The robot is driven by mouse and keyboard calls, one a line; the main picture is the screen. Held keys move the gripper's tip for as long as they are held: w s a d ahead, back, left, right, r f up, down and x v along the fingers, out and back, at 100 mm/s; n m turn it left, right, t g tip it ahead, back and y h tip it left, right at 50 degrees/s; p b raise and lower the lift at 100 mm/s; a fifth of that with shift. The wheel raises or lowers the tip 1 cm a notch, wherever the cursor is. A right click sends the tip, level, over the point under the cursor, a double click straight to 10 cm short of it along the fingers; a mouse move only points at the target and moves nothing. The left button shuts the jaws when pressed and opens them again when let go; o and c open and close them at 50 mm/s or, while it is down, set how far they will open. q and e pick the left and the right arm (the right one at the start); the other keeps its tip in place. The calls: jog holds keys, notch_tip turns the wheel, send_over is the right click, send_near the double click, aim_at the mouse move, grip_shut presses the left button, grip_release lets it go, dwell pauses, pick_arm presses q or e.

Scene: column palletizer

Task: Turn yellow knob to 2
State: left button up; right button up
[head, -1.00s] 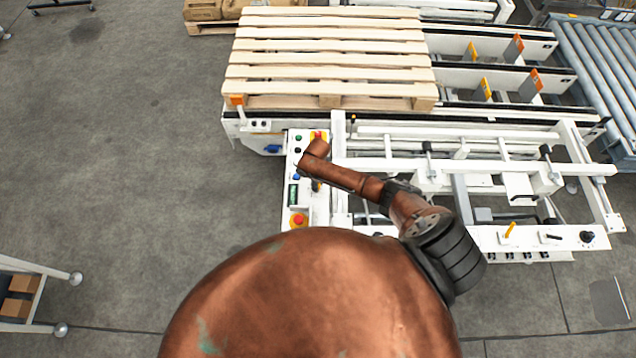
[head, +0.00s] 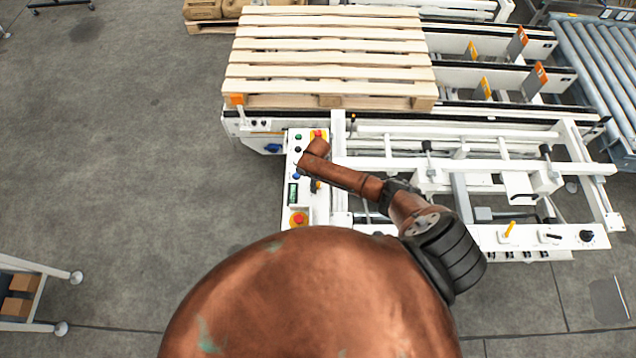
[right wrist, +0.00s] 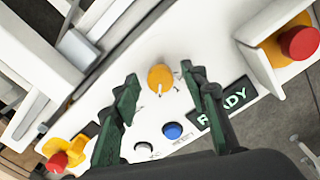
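The yellow knob (right wrist: 160,76) sits on the white control panel (right wrist: 150,120) in the right wrist view. Its white pointer line points toward the lower edge of the picture; the small marks around it are too small to read surely. My right gripper (right wrist: 164,82) is open, with one green finger to each side of the knob and gaps between. I cannot tell how far the fingertips are above the panel. My left gripper is not in view.
A blue button (right wrist: 172,130), a white button (right wrist: 143,149) and a READY display (right wrist: 229,107) are near the knob. Red emergency stops (right wrist: 298,43) stand at the panel ends, one behind a white guard. A wooden pallet (head: 330,58) lies on the conveyor behind.

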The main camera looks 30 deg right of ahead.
aim_at(318, 185)
jog(key=shift+r, duration=0.1)
notch_tip(318, 185, up, 12)
dwell(0.5)
dwell(0.4)
